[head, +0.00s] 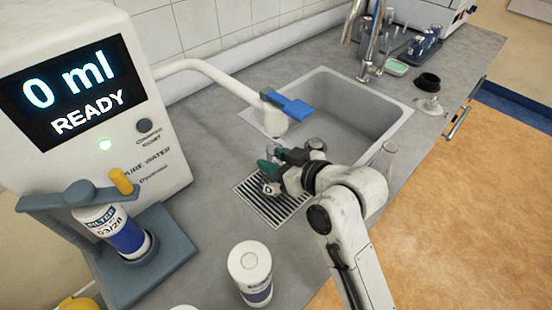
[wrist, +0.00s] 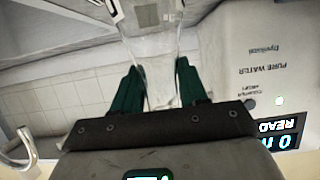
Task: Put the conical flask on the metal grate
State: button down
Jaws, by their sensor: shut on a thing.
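The conical flask (wrist: 157,88) is clear glass and sits between the two green fingers of my gripper (wrist: 155,75) in the wrist view. That view is upside down; the flask's narrow part is between the fingers and it widens toward the top of the picture. In the head view my gripper (head: 270,168) is over the metal grate (head: 285,214), a slatted rectangle in the counter in front of the sink. The flask is mostly hidden there by my gripper and arm. I cannot tell whether its base touches the grate.
A sink (head: 345,100) lies behind. A filter bottle (head: 250,272) stands in front.

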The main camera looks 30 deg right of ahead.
jog(key=c, duration=0.6)
grip_release()
jog(key=shift+f, duration=0.1)
jog(key=p+v, duration=0.2)
jog(key=v, duration=1)
jog(key=shift+p, duration=0.35)
